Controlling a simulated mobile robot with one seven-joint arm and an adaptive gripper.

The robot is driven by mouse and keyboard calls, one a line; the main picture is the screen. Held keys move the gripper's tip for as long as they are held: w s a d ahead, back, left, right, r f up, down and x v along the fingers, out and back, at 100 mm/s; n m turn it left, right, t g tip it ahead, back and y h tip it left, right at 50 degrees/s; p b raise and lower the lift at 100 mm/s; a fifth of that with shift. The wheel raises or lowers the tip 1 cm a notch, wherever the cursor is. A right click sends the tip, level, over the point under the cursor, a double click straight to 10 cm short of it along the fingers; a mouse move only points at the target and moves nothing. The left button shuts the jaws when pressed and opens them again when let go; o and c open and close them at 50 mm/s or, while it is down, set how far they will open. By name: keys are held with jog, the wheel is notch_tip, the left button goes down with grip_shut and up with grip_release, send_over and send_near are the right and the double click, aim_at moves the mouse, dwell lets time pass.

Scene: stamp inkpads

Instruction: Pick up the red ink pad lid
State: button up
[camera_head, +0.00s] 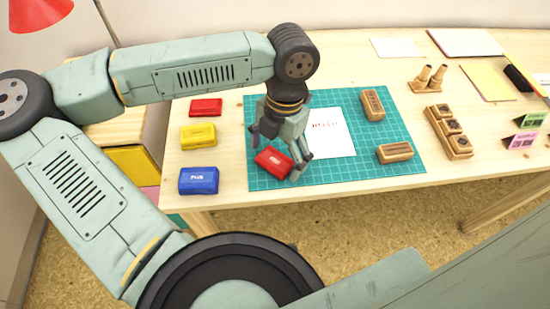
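A red ink pad piece (273,161), with small pale markings on top, is on or just above the left part of the green cutting mat, turned at an angle. It looks like the lid, but I cannot be sure. My gripper (278,158) points down over it, with its fingers spread to either side of the red piece. I cannot tell whether the fingers touch it or grip it. Another red ink pad part (205,107) lies on the table left of the mat, at the back of the row of pads.
A yellow ink pad (198,137) and a blue ink pad (198,181) stand left of the green mat (345,177). A white sheet (335,145) and two wooden stamps (373,105) (395,152) are on the mat. More stamps (449,132) stand right.

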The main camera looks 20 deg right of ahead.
jog(key=c, duration=0.9)
jog(key=shift+o, duration=0.2)
jog(key=shift+r, duration=0.1)
